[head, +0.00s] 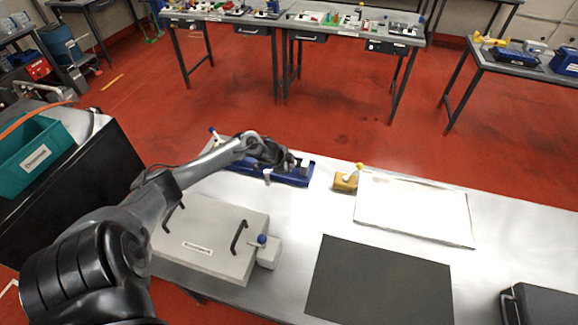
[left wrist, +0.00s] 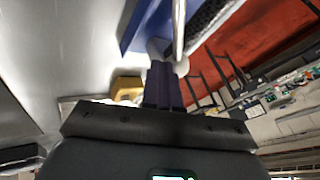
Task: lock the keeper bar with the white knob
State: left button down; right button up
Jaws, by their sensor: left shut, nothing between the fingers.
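The blue fixture (head: 290,178) lies along the far edge of the table, and its blue side also shows in the left wrist view (left wrist: 136,28). My left gripper (head: 291,163) is over the fixture. In the left wrist view its dark fingers (left wrist: 163,72) are together with nothing between them. A white rounded part, probably the white knob (left wrist: 157,47), shows right at the fingertips, partly hidden by them; I cannot tell whether they touch. A pale metal bar (left wrist: 179,28) runs up from there beside the fixture. My right gripper is not in view.
A yellow block with a lever (head: 345,182) stands right of the fixture, beside a white panel (head: 415,208). A grey box with handles (head: 205,240) and a blue-knobbed clamp (head: 268,255) are nearer. A dark mat (head: 380,285) lies flat in front. Bare table lies between them.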

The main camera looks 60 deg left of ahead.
pick_arm(q)
jog(key=a+n+y+p, duration=0.1)
jog(key=n, duration=0.1)
jog(key=w+a+n+g+y+p, duration=0.1)
jog(key=a+n+p, duration=0.1)
jog(key=shift+w+r, duration=0.1)
jog(key=shift+r, duration=0.05)
jog(key=a+n, duration=0.1)
jog(key=a+n+g+y, duration=0.1)
jog(key=a+n+p, duration=0.1)
jog(key=n, duration=0.1)
jog(key=shift+f+g+y, duration=0.25)
jog(key=shift+g+y, duration=0.15)
